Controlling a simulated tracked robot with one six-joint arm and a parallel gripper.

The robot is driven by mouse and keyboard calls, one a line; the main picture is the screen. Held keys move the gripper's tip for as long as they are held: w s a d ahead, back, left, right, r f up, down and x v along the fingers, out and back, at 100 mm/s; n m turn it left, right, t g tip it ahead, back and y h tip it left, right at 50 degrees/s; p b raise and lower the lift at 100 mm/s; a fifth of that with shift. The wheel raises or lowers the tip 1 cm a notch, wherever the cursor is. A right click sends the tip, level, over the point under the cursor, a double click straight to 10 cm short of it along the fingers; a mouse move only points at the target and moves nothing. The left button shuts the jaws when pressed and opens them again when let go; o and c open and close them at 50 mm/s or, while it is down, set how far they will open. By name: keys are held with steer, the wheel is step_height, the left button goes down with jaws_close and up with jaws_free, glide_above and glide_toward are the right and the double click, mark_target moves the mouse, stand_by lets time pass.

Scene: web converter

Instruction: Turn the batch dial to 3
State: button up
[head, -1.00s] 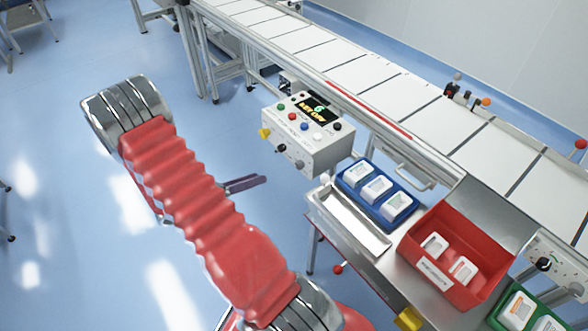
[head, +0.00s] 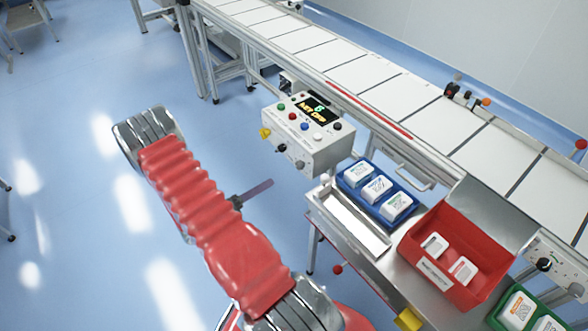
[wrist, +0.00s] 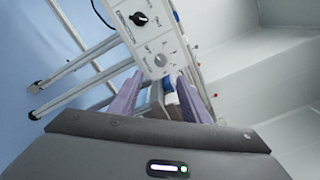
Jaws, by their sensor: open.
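A white control box (head: 305,145) stands beside the conveyor, with coloured buttons and a lit display on top. Its front carries a black knob (head: 282,148) and a grey dial (head: 299,164). The wrist view also shows the black knob (wrist: 138,18) and, below it, the grey dial (wrist: 161,60). Their labels and scale marks are too small to read, so I cannot tell which is the batch dial. My gripper (wrist: 158,80) is open, its purple fingers pointing at the box face near the grey dial, apart from it. In the head view, one finger (head: 254,191) shows left of and below the box.
A yellow knob (head: 265,133) is on the box's left end. A blue tray (head: 372,209) of white items, a metal trough (head: 345,222) and a red bin (head: 466,232) stand to the right. The conveyor (head: 370,85) runs behind. Floor left of the box is open.

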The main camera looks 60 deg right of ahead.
mark_target(297, 167)
steer(key=x, duration=1.3)
steer(key=shift+s+d, duration=0.1)
steer(key=shift+d, duration=0.05)
steer(key=shift+c, duration=0.4)
steer(key=c, duration=0.9)
steer(key=shift+c, duration=0.3)
